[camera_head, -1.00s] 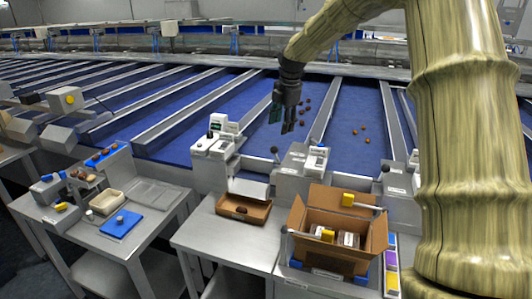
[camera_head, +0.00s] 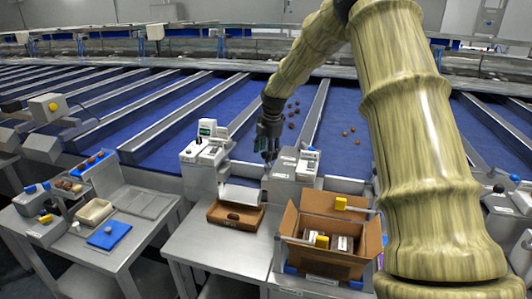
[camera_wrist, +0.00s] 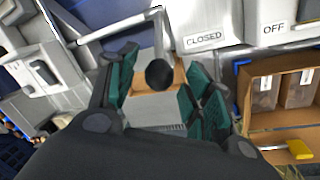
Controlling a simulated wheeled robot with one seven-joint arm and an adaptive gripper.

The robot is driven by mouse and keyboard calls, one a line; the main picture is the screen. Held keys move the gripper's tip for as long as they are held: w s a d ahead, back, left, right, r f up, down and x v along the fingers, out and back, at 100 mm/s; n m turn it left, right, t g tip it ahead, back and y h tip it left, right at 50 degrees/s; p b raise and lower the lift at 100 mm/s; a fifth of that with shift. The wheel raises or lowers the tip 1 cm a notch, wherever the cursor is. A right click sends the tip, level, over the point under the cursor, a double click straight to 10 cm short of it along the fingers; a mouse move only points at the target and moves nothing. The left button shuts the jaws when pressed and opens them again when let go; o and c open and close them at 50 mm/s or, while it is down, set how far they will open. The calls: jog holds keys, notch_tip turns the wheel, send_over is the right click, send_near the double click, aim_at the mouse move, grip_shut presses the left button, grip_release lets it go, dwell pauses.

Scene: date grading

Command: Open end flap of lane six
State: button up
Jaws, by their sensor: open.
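My gripper (camera_head: 268,148) is open and empty, fingers pointing down, above the lane's front end beside a grey housing (camera_head: 285,165). In the wrist view a round black knob (camera_wrist: 158,74) shows between my gripper's teal finger pads (camera_wrist: 161,95). I cannot tell whether the pads touch it. In the head view the knob is hidden behind my gripper. The words CLOSED (camera_wrist: 203,40) and OFF (camera_wrist: 273,29) show on grey panels in the wrist view. A pale chute plate (camera_head: 242,194) slopes above the tray; I cannot tell whether it is the flap.
A brown tray (camera_head: 215,213) with a dark date stands on the steel table (camera_head: 215,250). An open cardboard carton (camera_head: 292,222) holding packs and a yellow item stands to its right. A scale-like unit (camera_head: 200,160) stands left of my gripper. Loose dates lie on the blue lanes.

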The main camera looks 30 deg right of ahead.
jog(key=shift+w+f, duration=0.2)
jog(key=shift+f, duration=0.85)
jog(key=shift+d, duration=0.1)
grip_shut()
